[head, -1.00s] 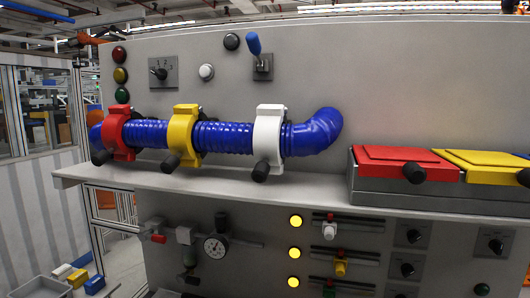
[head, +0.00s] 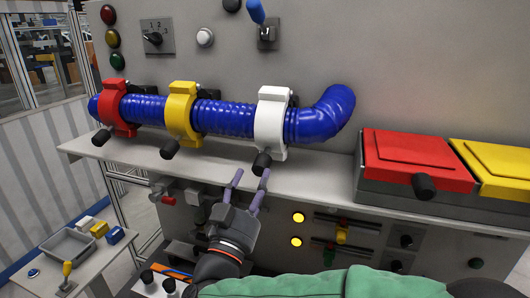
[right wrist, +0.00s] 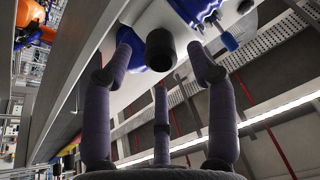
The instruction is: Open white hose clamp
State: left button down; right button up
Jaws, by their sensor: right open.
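The white hose clamp (head: 270,122) sits closed-looking around the blue hose (head: 225,117), to the right of the yellow and red clamps. Its black knob (head: 261,163) hangs at its lower front, over the shelf edge. My right gripper (head: 250,180) is open just below and in front of this knob, its fingers pointing up towards it. In the right wrist view a black knob (right wrist: 160,48) shows between and beyond the spread fingers (right wrist: 163,65), apart from them. My left gripper is not in view.
The yellow clamp (head: 181,115) and red clamp (head: 115,107) sit on the same hose, with their own black knobs. The grey shelf (head: 320,185) runs beneath. A red-lidded box (head: 415,158) stands right.

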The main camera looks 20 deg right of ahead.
aim_at(265, 157)
jog(key=p+x, duration=0.1)
jog(key=x, duration=0.7)
jog(key=shift+f+p, duration=0.1)
jog(key=shift+p, duration=0.2)
jog(key=shift+s, duration=0.1)
grip_shut()
